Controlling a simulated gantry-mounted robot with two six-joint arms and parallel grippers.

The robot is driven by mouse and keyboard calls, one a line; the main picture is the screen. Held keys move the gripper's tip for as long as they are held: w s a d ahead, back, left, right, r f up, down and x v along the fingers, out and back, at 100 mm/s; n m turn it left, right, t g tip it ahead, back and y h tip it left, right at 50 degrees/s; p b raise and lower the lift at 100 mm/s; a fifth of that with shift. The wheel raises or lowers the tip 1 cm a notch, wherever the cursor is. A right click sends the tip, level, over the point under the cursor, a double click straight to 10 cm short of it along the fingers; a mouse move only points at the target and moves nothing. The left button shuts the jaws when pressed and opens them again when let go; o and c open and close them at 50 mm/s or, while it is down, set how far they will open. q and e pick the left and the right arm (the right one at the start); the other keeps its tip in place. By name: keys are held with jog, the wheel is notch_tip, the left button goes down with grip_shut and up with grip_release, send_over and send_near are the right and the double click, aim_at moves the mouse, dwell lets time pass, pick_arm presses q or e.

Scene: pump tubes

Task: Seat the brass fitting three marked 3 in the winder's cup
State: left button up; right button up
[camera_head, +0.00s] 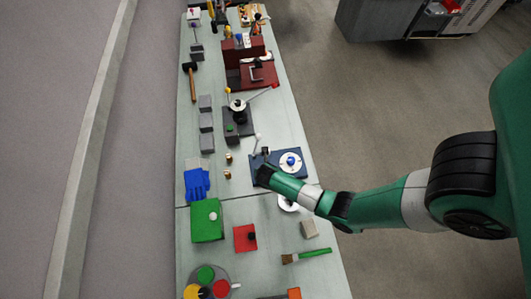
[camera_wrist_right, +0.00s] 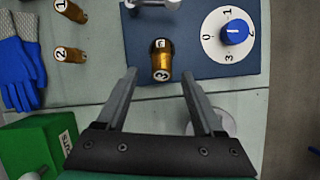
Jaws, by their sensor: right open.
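My left gripper is not in view.
The blue board (camera_wrist_right: 200,69) carries a white dial with a blue knob (camera_wrist_right: 235,33) and a pale lever (camera_wrist_right: 150,4). Brass fittings 1 (camera_wrist_right: 70,10) and 2 (camera_wrist_right: 70,54) stand to the left, near blue gloves (camera_wrist_right: 17,75). A green box (camera_wrist_right: 38,142) is at lower left.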

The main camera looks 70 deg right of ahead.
jog(key=x, duration=0.3)
jog(key=shift+s+b, duration=0.1)
jog(key=shift+b, duration=0.25)
jog(key=shift+r, duration=0.1)
grip_shut()
